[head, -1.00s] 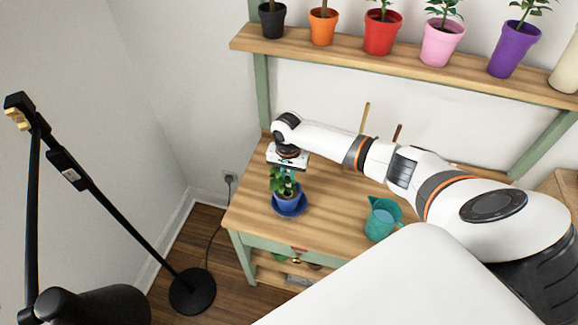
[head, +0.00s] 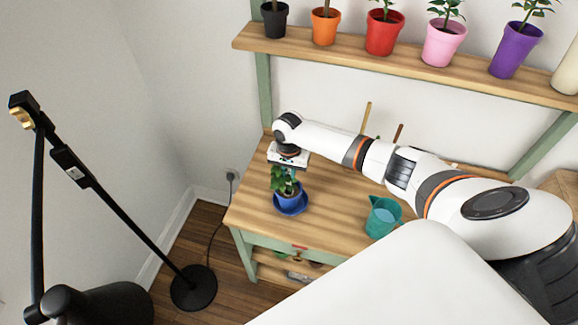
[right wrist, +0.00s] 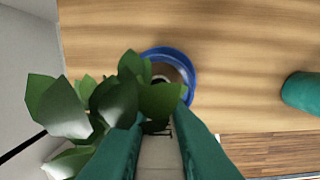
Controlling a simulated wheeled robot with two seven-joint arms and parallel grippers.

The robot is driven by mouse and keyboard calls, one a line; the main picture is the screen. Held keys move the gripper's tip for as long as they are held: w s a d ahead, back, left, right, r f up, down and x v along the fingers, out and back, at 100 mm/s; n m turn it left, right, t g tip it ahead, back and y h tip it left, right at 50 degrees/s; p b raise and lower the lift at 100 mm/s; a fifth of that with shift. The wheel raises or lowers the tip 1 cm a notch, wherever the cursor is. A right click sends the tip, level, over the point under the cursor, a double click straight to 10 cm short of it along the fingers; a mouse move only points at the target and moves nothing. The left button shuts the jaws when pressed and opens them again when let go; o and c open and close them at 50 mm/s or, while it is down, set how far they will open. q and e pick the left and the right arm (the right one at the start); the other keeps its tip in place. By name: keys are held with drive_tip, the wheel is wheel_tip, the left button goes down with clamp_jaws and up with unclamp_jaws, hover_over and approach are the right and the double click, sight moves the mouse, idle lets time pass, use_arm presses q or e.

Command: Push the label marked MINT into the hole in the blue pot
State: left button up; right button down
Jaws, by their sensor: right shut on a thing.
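The blue pot (head: 289,200) stands on a blue saucer (head: 291,211) near the left end of the wooden bench, with a leafy green plant (head: 281,181) in it. My right gripper (head: 291,171) is above the pot, pointing down beside the leaves. In the right wrist view its teal fingers are shut on a pale label (right wrist: 160,158), with dark marks at its far end that I cannot read. The pot (right wrist: 163,72) shows past the fingertips, its brown soil partly covered by leaves. A small round opening seems to show in the soil. My left gripper is out of view.
A teal watering can (head: 382,217) stands on the bench (head: 337,188) to the right of the pot. A shelf (head: 400,68) with several potted plants is above and behind. A black floor lamp (head: 110,205) stands at left. The bench between pot and can is clear.

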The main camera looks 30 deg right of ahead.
sight(288, 190)
drive_tip(key=shift+f, duration=0.45)
idle(0.8)
drive_tip(key=shift+w+f, duration=0.1)
drive_tip(key=shift+f, duration=0.95)
idle(1.5)
drive_tip(key=c, duration=1.3)
unclamp_jaws()
drive_tip(key=shift+a, duration=0.1)
drive_tip(key=shift+r, duration=0.15)
drive_tip(key=shift+r+p, duration=1.25)
drive_tip(key=shift+p, duration=0.05)
drive_tip(key=shift+r+p, duration=0.3)
drive_tip(key=shift+r, duration=0.85)
